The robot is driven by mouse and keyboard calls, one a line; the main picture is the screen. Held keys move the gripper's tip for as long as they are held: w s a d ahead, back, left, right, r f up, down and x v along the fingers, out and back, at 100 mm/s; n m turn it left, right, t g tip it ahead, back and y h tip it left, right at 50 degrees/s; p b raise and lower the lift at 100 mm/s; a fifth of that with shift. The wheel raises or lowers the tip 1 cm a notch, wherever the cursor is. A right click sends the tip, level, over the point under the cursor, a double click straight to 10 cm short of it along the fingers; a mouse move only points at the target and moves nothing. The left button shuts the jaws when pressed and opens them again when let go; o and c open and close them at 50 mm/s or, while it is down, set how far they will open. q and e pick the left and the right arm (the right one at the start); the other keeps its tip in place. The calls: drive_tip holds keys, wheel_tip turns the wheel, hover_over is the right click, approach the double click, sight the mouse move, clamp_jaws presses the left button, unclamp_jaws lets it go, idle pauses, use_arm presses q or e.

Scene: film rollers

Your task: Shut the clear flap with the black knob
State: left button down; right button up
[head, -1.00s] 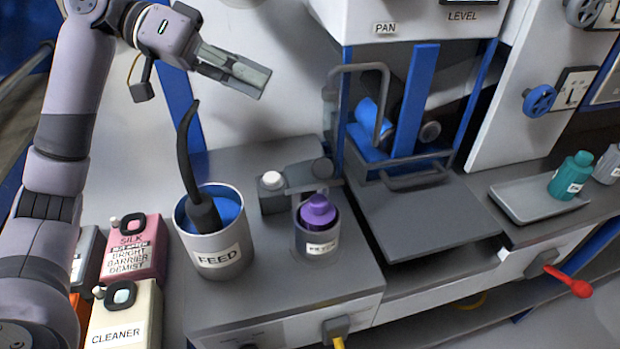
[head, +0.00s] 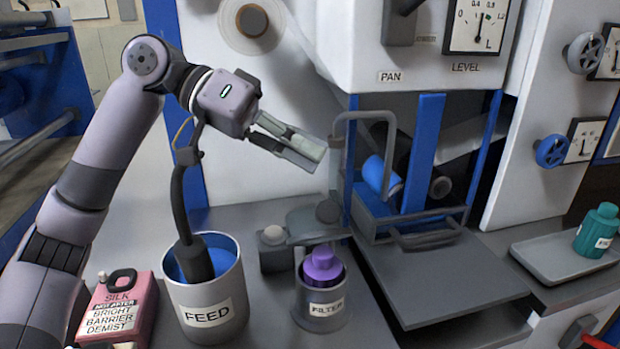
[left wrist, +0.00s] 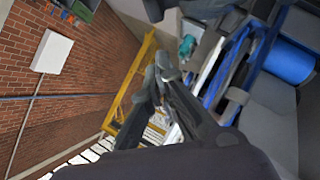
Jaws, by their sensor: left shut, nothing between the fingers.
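My left gripper (head: 306,156) is shut and empty, its fingers pointing right, beside the grey bent-pipe handle (head: 338,135) of the pan station. In the left wrist view its fingertips (left wrist: 160,75) are close together with nothing between them. A dark round knob (head: 328,211) sits on a low grey fixture on the bench, below and slightly right of the fingertips. A greyish, see-through-looking piece (head: 305,222) seems to lie beside the knob; I cannot make out its edges or whether it is the flap, open or shut. My right gripper is not in view.
A FEED bucket (head: 205,300) with a black-handled tool stands below the left wrist. A FILTER cup (head: 322,305) with a purple bottle stands right of it. A pink SILK can (head: 118,310) is at left. The pan tray (head: 440,275) is clear.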

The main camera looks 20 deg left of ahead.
sight(310, 215)
use_arm(q)
drive_tip(key=shift+s+d+f+b, duration=0.2)
drive_tip(key=shift+s+d+f, duration=0.2)
drive_tip(key=shift+f, duration=0.25)
drive_tip(key=shift+s+d+f+b, duration=0.15)
drive_tip(key=shift+s+d+f, duration=0.2)
drive_tip(key=shift+f, duration=0.3)
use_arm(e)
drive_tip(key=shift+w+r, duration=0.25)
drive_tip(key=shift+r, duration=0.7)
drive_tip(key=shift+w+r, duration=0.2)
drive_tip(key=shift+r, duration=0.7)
use_arm(q)
drive_tip(key=shift+a, duration=0.1)
drive_tip(key=shift+s, duration=0.1)
